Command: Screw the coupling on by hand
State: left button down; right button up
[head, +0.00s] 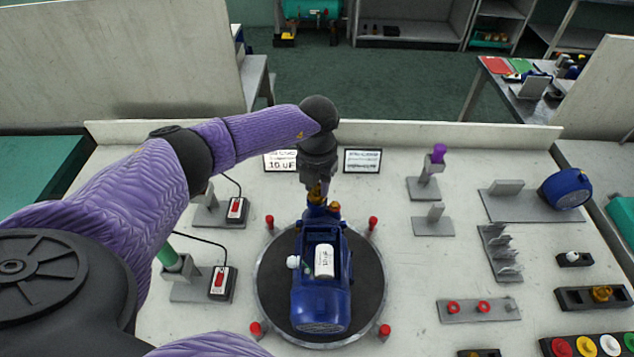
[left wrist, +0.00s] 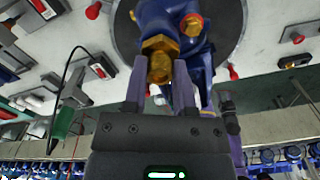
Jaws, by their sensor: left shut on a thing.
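The blue pump (head: 322,285) lies on a round dark turntable (head: 270,300) in the middle of the bench, its ports pointing away from me. The brass coupling (left wrist: 160,66) sits at the pump's port in the left wrist view, with a hexagonal part against the blue body; how far it is threaded cannot be told. My left gripper (head: 318,186) reaches down over the pump's far end. In the left wrist view its fingers (left wrist: 160,84) are on both sides of the coupling, shut on it. In the head view the gripper hides most of the coupling. My right gripper is out of view.
Several red-topped posts (head: 372,222) ring the turntable. Two red-switch boxes (head: 237,209) stand at left, with a green-handled tool (head: 167,256) in a holder. At right are grey racks (head: 500,252), a blue round part (head: 566,189) and a purple-topped tool (head: 438,154).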

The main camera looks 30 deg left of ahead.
pick_arm(q)
jog(key=m+b, duration=0.1)
jog(key=m, duration=0.1)
jog(key=shift+f+m, duration=0.2)
jog(key=shift+m, duration=0.2)
jog(key=shift+r+m, duration=0.15)
jog(key=shift+m, duration=0.25)
jog(key=shift+f+m+b, duration=0.2)
jog(key=shift+m+b, duration=0.4)
jog(key=shift+m, duration=0.6)
jog(key=shift+r+m, duration=0.15)
jog(key=shift+m, duration=0.35)
jog(key=shift+m+b, duration=0.55)
jog(key=shift+m, duration=1.15)
